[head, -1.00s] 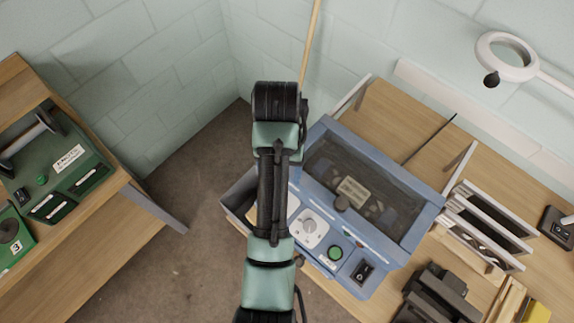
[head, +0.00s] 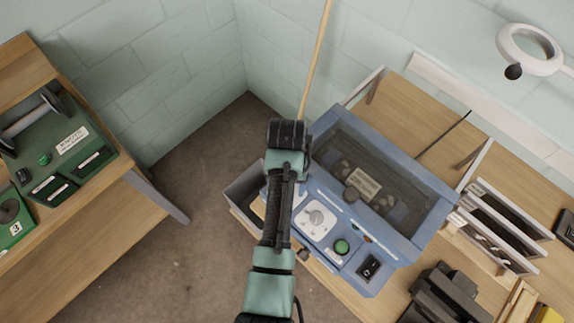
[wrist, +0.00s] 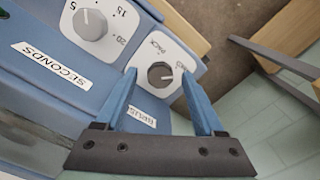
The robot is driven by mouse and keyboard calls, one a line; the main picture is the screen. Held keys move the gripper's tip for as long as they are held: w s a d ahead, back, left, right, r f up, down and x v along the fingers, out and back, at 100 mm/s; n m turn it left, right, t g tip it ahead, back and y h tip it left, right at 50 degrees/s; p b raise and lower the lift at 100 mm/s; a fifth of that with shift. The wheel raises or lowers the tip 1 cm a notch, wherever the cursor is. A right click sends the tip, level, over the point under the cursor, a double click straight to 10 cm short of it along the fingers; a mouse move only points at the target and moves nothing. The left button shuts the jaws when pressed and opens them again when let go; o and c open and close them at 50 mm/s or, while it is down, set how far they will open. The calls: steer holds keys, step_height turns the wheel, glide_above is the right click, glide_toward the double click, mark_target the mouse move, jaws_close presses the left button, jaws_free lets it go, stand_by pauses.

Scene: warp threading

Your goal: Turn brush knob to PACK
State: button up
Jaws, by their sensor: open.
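The brush knob (wrist: 160,75) is a small dark grey round knob on a white plate in the wrist view. PACK is printed beside it on the plate, with a second label partly hidden near the right fingertip. A light mark shows on the knob's face. My gripper (wrist: 159,82) is open, its two blue fingers on either side of the knob; I cannot tell whether they touch it. In the head view the blue machine (head: 330,190) shows, but my arm hides the brush knob and fingers.
A grey SECONDS knob (wrist: 90,24) sits on the neighbouring plate. A green button (head: 341,247) and a black switch (head: 369,267) are on the machine's front. White-framed racks (head: 500,230) stand to the right. A green machine (head: 60,150) is on the left bench.

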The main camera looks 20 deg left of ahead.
steer(key=shift+s, duration=0.1)
jaws_close()
stand_by(0.3)
steer(key=shift+r+n, duration=0.1)
steer(key=shift+n, duration=0.3)
steer(key=n+p, duration=0.2)
steer(key=shift+r+n, duration=0.1)
steer(key=shift+n, duration=0.3)
steer(key=n+p, duration=0.2)
steer(key=n, duration=0.3)
steer(key=shift+n, duration=0.3)
steer(key=n+p, duration=0.1)
steer(key=n, duration=0.3)
steer(key=shift+n+p, duration=0.5)
steer(key=shift+n, duration=2)
